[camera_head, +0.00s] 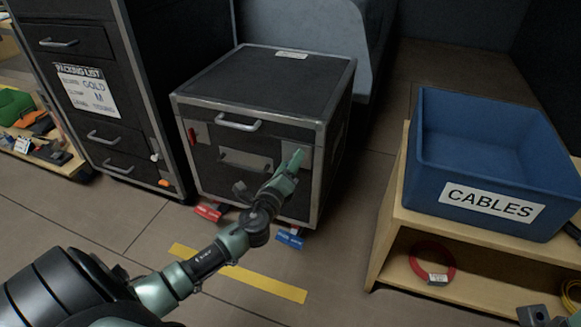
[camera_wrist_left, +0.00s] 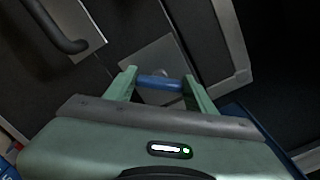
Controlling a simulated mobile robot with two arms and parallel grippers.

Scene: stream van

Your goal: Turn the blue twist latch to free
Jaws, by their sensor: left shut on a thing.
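The blue twist latch (camera_wrist_left: 160,82) shows in the left wrist view as a short blue bar in front of a grey plate on the dark case. My left gripper (camera_wrist_left: 160,84) is shut on it, one green finger at each end of the bar. In the head view my left gripper (camera_head: 296,160) reaches the right part of the case front, and its fingers hide the blue latch there. The black case (camera_head: 262,80) has metal edges, a front handle and a red latch (camera_head: 192,136) on the left of its front. Only a small part of my right arm shows, at the bottom right.
A black drawer cabinet (camera_head: 75,45) stands left. A blue CABLES bin (camera_head: 490,209) sits on a wooden shelf (camera_head: 395,215) at right. Floor with yellow tape lies in front.

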